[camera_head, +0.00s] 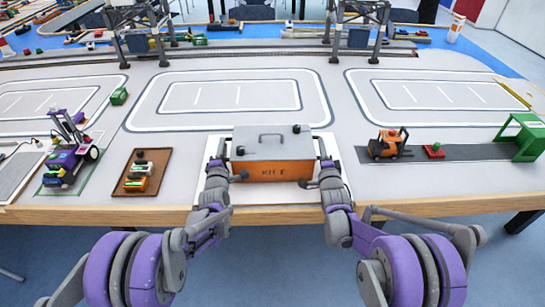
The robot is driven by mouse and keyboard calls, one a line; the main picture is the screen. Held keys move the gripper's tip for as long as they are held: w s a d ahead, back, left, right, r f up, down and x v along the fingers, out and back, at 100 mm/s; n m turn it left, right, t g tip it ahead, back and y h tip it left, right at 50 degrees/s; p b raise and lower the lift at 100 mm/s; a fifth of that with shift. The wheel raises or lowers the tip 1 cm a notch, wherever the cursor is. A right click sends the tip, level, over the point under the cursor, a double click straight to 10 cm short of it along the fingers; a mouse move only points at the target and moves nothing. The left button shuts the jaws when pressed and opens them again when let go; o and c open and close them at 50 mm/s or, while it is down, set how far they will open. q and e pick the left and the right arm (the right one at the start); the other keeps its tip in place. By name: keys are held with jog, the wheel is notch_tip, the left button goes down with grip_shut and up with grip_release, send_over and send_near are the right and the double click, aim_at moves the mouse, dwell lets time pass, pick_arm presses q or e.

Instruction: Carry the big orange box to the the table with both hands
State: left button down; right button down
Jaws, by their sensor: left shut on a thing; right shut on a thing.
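The big orange box (274,172) has a grey lid with a handle and dark lettering on its front. It is at the near edge of the table (410,207), over a white square there. I cannot tell whether its underside touches the surface. My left gripper (238,176) is shut on the box's left side. My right gripper (313,184) is shut on its right side. The fingertips are small and partly hidden against the box. The box looks level.
A brown tray (152,164) with small blocks and a purple vehicle (70,153) stand to the left. An orange forklift (388,143), a red block (433,150) and a green gate (522,139) stand to the right. Grey gantry legs (357,38) rise behind. The marked lanes behind the box are clear.

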pick_arm(q)
jog(key=shift+r, duration=0.1)
pick_arm(e)
jog(key=shift+r, duration=0.1)
dwell(0.4)
